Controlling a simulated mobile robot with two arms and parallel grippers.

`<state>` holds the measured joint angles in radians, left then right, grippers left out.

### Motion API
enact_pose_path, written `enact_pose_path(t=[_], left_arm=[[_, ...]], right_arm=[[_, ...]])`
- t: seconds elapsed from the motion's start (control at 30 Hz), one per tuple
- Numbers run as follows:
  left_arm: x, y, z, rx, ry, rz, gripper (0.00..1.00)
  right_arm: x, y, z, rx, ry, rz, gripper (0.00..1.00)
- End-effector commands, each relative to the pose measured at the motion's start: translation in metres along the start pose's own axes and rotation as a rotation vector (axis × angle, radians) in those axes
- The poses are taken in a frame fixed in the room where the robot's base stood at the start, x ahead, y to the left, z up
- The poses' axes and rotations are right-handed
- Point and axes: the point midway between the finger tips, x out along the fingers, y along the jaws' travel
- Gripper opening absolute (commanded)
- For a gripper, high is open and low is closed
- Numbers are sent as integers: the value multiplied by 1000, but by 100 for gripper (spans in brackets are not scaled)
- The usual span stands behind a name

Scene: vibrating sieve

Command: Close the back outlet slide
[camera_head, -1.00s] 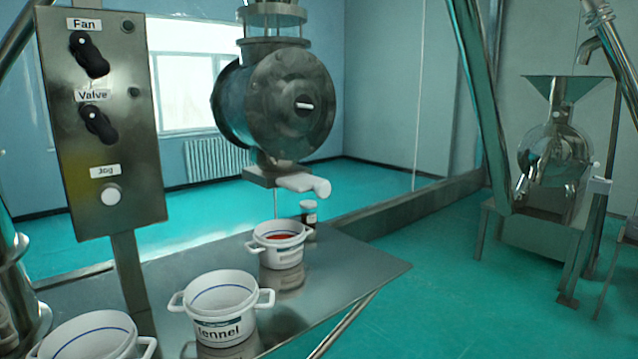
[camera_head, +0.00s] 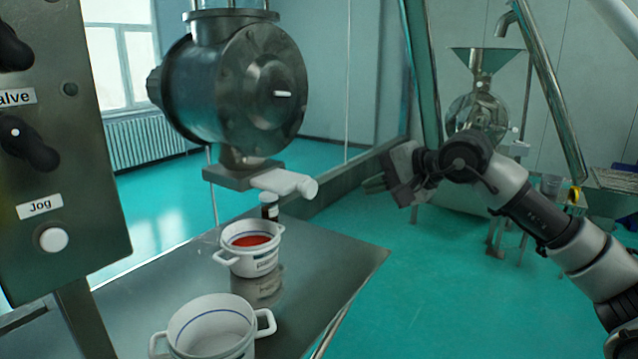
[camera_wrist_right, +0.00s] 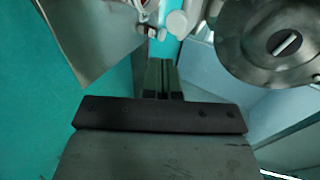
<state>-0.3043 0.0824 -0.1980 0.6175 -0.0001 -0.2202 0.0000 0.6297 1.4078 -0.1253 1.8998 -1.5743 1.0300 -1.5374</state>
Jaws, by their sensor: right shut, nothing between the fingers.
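The outlet slide (camera_head: 285,182) is a white bar with a rounded end. It sticks out to the right from the dark outlet block (camera_head: 238,174) under the metal drum (camera_head: 245,85). Its round white end (camera_wrist_right: 177,23) shows at the top of the right wrist view. My right gripper (camera_head: 373,184) is to the right of the slide, apart from it, with its fingers towards it. Its fingers are together and empty, as the right wrist view also shows (camera_wrist_right: 160,78). My left gripper is out of view.
Another white pot (camera_head: 212,325) stands nearer. A control panel (camera_head: 60,150) is at left. A slanted metal post (camera_head: 420,70) stands behind my right arm.

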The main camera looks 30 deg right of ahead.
Motion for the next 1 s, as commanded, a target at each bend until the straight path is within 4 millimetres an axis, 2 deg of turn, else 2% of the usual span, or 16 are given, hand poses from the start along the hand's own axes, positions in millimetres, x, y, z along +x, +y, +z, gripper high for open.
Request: enact_pose_path(t=[0.03,0.17,0.4,0.5,0.7,1.0], left_arm=[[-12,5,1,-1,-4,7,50],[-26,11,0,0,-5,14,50],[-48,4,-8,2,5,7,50],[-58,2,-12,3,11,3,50],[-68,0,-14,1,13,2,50],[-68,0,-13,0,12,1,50]], right_arm=[[6,-6,2,3,-7,-2,0],[32,-6,2,6,-9,-2,0],[82,-6,2,7,-8,-2,0],[94,-14,1,8,-6,-4,0],[112,-21,1,7,-4,-2,0],[117,-21,1,4,-3,-1,0]])
